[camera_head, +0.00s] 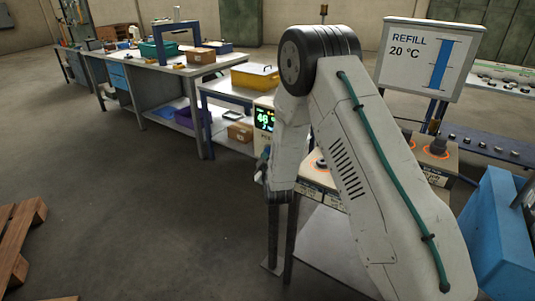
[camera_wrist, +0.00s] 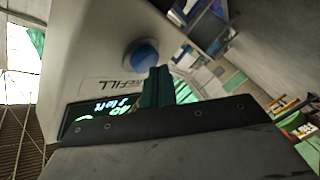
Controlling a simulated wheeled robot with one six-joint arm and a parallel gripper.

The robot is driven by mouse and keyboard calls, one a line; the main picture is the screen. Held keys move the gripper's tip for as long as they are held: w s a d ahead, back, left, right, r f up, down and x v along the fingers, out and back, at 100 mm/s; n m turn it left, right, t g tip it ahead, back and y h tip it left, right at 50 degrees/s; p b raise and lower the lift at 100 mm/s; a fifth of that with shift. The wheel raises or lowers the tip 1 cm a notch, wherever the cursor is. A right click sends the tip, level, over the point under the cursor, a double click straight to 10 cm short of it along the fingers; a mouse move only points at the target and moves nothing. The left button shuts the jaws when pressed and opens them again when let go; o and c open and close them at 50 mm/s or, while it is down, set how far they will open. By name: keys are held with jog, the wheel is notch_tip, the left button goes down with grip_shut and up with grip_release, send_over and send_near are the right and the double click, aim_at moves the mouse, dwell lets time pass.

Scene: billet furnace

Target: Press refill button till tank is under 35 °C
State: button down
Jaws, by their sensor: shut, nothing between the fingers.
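A blue round button (camera_wrist: 141,56) sits on a pale box (camera_wrist: 85,60) in the wrist view, beside a label reading REFILL (camera_wrist: 118,84). My gripper (camera_wrist: 159,75) is shut and empty. Its dark green fingertips are right by the button's lower right edge; I cannot tell whether they touch it. A dark display with green and white characters (camera_wrist: 112,106) is partly hidden behind my gripper. In the head view, a display (camera_head: 265,119) shows green digits, too small to read surely. A sign (camera_head: 420,58) reads REFILL 20 °C with a blue level bar. My arm hides the button there.
Black knobs with orange rings (camera_head: 438,148) stand on the bench around my arm. Wooden pallets (camera_head: 18,240) lie at the left. The floor between is clear.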

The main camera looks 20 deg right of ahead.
jog(key=shift+w+d, duration=0.25)
jog(key=shift+d, duration=0.2)
dwell(0.4)
dwell(0.3)
jog(key=shift+s+a, duration=0.55)
jog(key=shift+a, duration=0.25)
jog(key=s+a, duration=0.1)
jog(key=a, duration=0.1)
jog(key=s+a, duration=0.2)
dwell(0.3)
dwell(0.6)
